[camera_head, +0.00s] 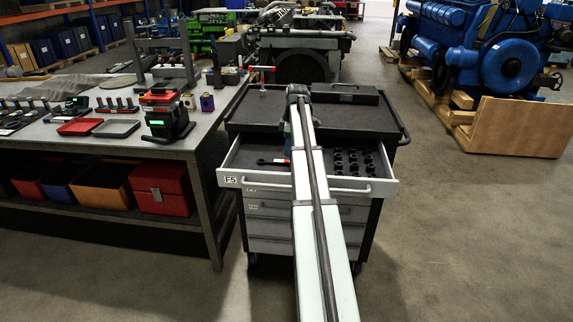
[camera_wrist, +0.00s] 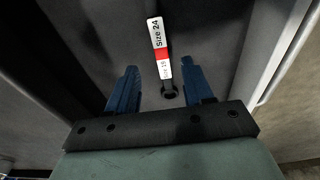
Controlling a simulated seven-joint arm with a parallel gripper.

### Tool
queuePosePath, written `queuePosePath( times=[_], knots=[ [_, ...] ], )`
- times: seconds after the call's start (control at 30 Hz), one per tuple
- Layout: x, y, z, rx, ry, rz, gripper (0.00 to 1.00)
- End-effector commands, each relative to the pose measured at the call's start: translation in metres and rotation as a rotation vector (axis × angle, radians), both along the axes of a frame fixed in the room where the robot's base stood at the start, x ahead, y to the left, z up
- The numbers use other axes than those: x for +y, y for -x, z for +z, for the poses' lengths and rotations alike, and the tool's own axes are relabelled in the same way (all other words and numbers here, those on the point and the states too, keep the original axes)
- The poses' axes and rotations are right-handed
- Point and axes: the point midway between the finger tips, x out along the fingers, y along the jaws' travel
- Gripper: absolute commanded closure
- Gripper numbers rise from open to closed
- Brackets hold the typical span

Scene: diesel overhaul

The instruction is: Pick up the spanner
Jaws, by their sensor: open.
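The spanner (camera_head: 272,161) lies in the open top drawer of the tool trolley, left of my arm. In the wrist view the dark spanner (camera_wrist: 170,94) shows its ring end and a white and red tag reading "Size 24". My gripper (camera_wrist: 160,73) is open, with its two blue fingers apart. The spanner's ring end appears between the fingers in the picture, nearer the right one. The gap in depth between fingers and spanner is hard to judge. In the head view my arm hides most of the gripper and part of the drawer.
The open drawer (camera_head: 232,181) has raised walls and a front handle. Several black sockets (camera_head: 352,162) stand on its right side. The trolley top (camera_head: 350,116) carries a dark case (camera_head: 345,93) at the back. A workbench (camera_head: 190,143) stands close on the left.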

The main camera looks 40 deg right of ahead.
Motion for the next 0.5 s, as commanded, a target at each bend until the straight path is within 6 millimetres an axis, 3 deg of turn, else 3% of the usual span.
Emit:
queuePosePath(
  times=[0.27,0.5],
  knots=[
    [0.002,-0.001,-0.016,0.001,-0.001,0.000,0.49],
    [0.006,-0.003,-0.047,0.001,-0.001,0.000,0.49]
  ],
)
